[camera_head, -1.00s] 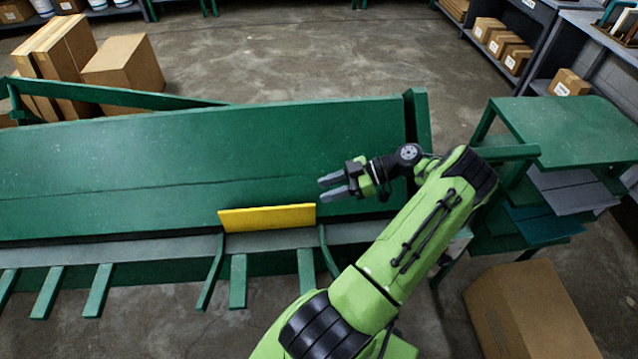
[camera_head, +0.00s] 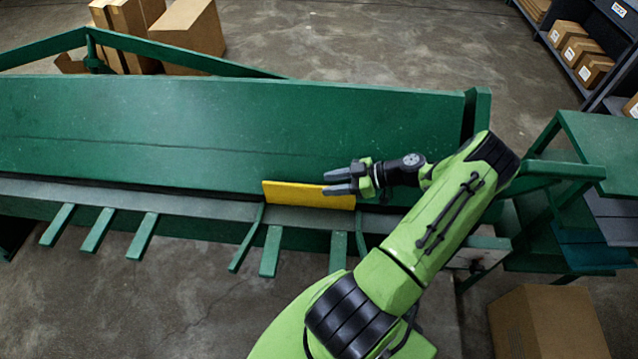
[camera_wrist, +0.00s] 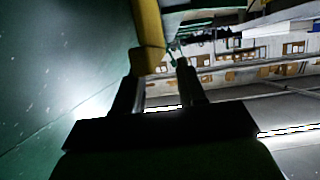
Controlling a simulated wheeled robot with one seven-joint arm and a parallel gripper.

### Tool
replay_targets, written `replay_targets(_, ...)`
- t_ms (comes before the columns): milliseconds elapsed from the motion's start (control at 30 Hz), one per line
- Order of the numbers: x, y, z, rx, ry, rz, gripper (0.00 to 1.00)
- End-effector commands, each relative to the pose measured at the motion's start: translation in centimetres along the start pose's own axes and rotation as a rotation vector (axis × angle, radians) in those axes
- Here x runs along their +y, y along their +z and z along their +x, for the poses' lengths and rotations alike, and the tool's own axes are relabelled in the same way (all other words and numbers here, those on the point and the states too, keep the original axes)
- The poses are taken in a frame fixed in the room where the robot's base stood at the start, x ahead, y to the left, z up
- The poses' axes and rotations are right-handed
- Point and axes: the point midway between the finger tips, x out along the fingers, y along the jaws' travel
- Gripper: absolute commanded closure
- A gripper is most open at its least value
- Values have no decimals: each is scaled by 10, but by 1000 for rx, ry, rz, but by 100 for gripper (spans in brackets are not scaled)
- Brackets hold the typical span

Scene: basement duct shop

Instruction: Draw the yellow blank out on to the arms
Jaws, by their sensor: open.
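The yellow blank (camera_head: 300,194) stands on its long edge on the grey bed of the green machine (camera_head: 230,130), against the machine's green face. My gripper (camera_head: 338,182) is open and level with the blank's right end, its fingers pointing left. In the wrist view the end of the blank (camera_wrist: 148,45) shows ahead of my gripper (camera_wrist: 158,80), near the left fingertip. I cannot tell whether the finger touches the blank. The green arms (camera_head: 271,252) stick out from the machine's front edge, below the blank.
A green side table (camera_head: 610,150) stands at the right. A cardboard box (camera_head: 548,322) sits on the floor at lower right. More boxes (camera_head: 190,38) stand behind the machine. Shelves with boxes are at upper right. The floor in front is clear.

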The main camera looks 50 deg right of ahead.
Motion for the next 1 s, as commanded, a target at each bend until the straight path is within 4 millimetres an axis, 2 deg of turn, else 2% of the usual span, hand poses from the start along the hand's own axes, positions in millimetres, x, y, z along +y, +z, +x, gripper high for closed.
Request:
replay_targets(100, -1, -2, 23, 3, -4, 0, 60)
replay_targets(233, 0, -1, 39, 2, -1, 1, 60)
replay_targets(600, 0, 0, 47, 1, 1, 0, 60)
replay_targets(867, 0, 0, 46, 1, 1, 0, 98)
replay_targets(1000, 0, 0, 46, 1, 1, 0, 100)
